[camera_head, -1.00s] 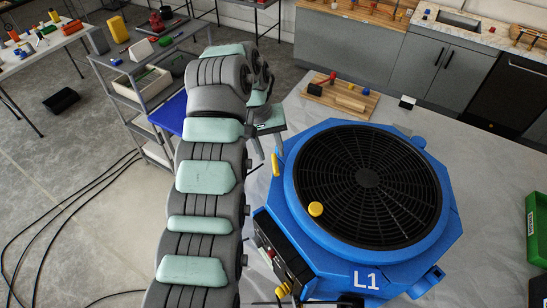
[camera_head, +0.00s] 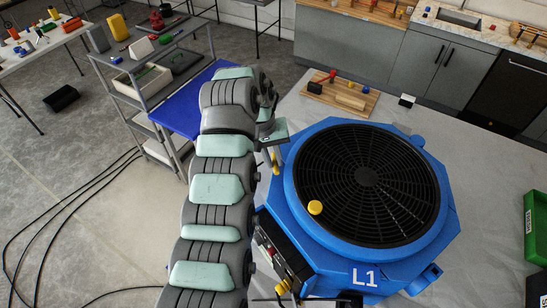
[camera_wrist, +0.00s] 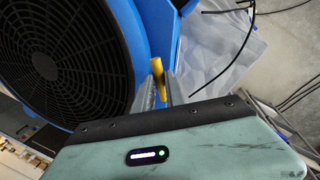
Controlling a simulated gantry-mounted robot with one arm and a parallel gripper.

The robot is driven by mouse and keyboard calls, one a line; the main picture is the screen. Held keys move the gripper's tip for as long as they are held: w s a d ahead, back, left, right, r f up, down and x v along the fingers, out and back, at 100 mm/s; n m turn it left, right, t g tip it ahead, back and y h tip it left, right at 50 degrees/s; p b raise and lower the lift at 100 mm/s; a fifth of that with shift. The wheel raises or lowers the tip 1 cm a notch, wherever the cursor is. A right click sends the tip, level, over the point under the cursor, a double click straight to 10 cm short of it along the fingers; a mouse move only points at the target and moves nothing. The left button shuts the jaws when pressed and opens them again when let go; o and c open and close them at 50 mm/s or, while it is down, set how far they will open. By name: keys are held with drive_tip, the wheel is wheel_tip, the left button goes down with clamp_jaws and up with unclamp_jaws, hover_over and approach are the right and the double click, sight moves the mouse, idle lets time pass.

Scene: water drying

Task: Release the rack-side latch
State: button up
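The yellow latch lever (camera_head: 275,163) is on the side of the blue round-topped unit marked L1 (camera_head: 445,215) that faces the shelf rack. It also shows in the wrist view (camera_wrist: 157,72). My gripper (camera_head: 272,150) is down at this lever. In the wrist view, the two grey fingers of my gripper (camera_wrist: 159,82) lie on either side of the lever, with its near end between them. Whether they press on it is too small to tell. A second yellow lever (camera_head: 284,287) is at the unit's front left. A yellow knob (camera_head: 315,207) sits on the black grille.
A green bin (camera_head: 538,228) is at the right edge. A wooden board (camera_head: 345,105) with small items lies behind the unit.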

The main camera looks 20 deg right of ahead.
clamp_jaws()
drive_tip(key=shift+f+m+b, duration=0.2)
drive_tip(key=shift+m+b, duration=0.1)
drive_tip(key=shift+b, duration=0.3)
drive_tip(key=shift+w+a+m+b, duration=0.1)
drive_tip(key=shift+w+m+b, duration=0.05)
drive_tip(key=shift+m+b, duration=0.75)
drive_tip(key=shift+a+r+m+g, duration=0.1)
drive_tip(key=shift+r+m+g, duration=0.15)
drive_tip(key=shift+m, duration=0.35)
